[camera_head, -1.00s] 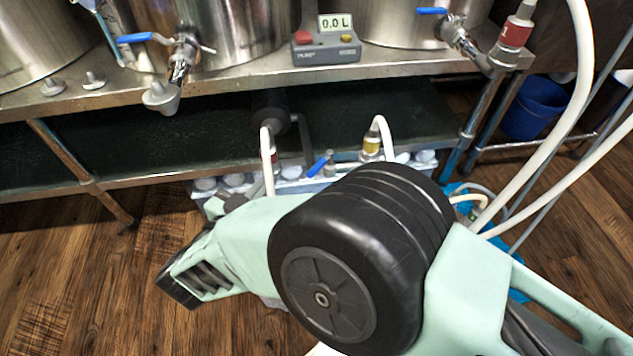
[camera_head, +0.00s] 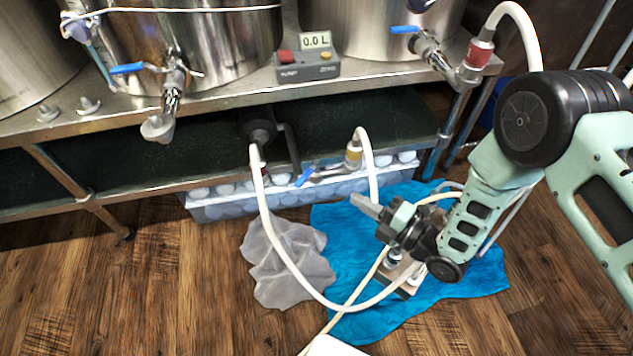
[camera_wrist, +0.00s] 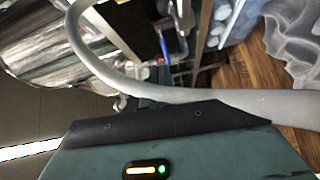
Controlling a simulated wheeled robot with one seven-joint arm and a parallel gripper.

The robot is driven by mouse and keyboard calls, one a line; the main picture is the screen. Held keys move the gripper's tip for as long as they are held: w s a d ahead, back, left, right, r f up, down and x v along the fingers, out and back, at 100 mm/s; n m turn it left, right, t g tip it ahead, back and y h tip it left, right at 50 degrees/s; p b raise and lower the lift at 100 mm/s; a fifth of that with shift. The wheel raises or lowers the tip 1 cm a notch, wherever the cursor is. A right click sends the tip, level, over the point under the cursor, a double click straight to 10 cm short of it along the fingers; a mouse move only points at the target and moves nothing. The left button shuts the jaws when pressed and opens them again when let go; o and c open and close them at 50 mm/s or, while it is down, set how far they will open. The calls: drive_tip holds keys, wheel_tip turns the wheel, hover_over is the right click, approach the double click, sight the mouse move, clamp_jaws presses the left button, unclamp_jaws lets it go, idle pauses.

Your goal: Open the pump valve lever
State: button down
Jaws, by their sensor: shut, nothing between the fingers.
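The pump valve lever (camera_head: 305,177) is small and blue. It sits on the valve beside the black pump (camera_head: 257,127), under the lower shelf's front edge and above the clear crate. My gripper (camera_head: 363,204) is shut and empty, in front of the crate and to the right of the lever, apart from it. It points left toward the shelf, above the blue cloth. In the wrist view a small blue lever (camera_wrist: 163,44) shows beyond a pale hose; I cannot tell which valve it belongs to.
A white hose (camera_head: 268,225) loops from the pump down across the floor. A second hose (camera_head: 370,160) rises by the yellow-banded fitting. A clear crate (camera_head: 230,209) of white-capped bottles stands under the shelf. Grey cloth (camera_head: 285,260) and blue cloth (camera_head: 340,245) lie on the floor. Kettle valves (camera_head: 170,90) overhang above.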

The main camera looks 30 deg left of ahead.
drive_tip(key=s+d+n+g, duration=0.2)
drive_tip(key=d, duration=0.1)
drive_tip(key=b, duration=0.6)
approach(304, 182)
drive_tip(key=w+a, duration=0.1)
drive_tip(key=a, duration=0.5)
drive_tip(key=shift+a+f, duration=0.2)
drive_tip(key=shift+a, duration=0.15)
drive_tip(key=shift+s+a, duration=0.1)
